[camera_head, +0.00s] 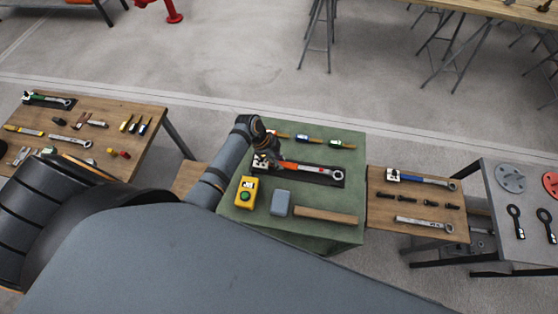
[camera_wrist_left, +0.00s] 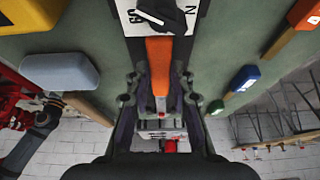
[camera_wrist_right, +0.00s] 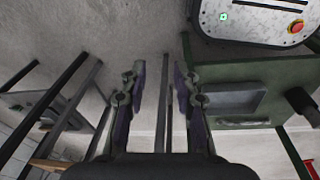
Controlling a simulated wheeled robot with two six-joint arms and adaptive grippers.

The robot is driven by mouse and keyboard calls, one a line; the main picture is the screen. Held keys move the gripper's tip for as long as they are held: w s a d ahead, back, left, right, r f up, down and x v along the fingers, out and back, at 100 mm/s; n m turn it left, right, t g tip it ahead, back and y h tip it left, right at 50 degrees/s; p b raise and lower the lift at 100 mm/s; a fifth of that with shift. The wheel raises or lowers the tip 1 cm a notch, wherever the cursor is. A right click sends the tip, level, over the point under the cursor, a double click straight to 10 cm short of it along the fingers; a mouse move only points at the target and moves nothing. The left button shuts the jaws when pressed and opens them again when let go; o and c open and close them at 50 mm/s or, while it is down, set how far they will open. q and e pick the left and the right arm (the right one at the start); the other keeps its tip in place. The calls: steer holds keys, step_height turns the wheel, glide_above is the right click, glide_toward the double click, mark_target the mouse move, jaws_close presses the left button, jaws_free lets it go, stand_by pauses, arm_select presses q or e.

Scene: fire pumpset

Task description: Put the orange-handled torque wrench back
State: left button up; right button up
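The orange-handled torque wrench (camera_head: 296,166) lies on a black holder (camera_head: 328,182) on the green table, its metal head at the right end. A white label sits at the holder's left end. My left gripper (camera_head: 270,160) is over the handle end. In the left wrist view the orange handle (camera_wrist_left: 159,62) runs between the two fingers (camera_wrist_left: 160,92), with a gap on each side, so the gripper looks open around or just above it. My right gripper (camera_wrist_right: 160,85) is open and empty in its wrist view, away from the wrench; it is outside the head view.
A blue-handled wrench (camera_head: 420,180) lies on the right table, a green-handled one (camera_head: 48,99) on the left table.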

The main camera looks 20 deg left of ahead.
arm_select(q)
steer(key=shift+o, duration=2.2)
steer(key=shift+a, duration=0.1)
steer(key=shift+r, duration=0.25)
steer(key=b+v, duration=0.1)
steer(key=v, duration=1)
steer(key=shift+a+r, duration=0.15)
steer(key=shift+r, duration=0.1)
arm_select(e)
steer(key=shift+s+d+f, duration=0.1)
steer(key=shift+s+f, duration=0.25)
steer(key=shift+s, duration=0.2)
steer(key=shift+s+d+f, duration=0.1)
steer(key=shift+s+f, duration=0.2)
steer(key=shift+s, duration=0.25)
arm_select(q)
steer(key=shift+s, duration=0.1)
arm_select(e)
steer(key=shift+a, duration=0.15)
steer(key=shift+s, duration=0.1)
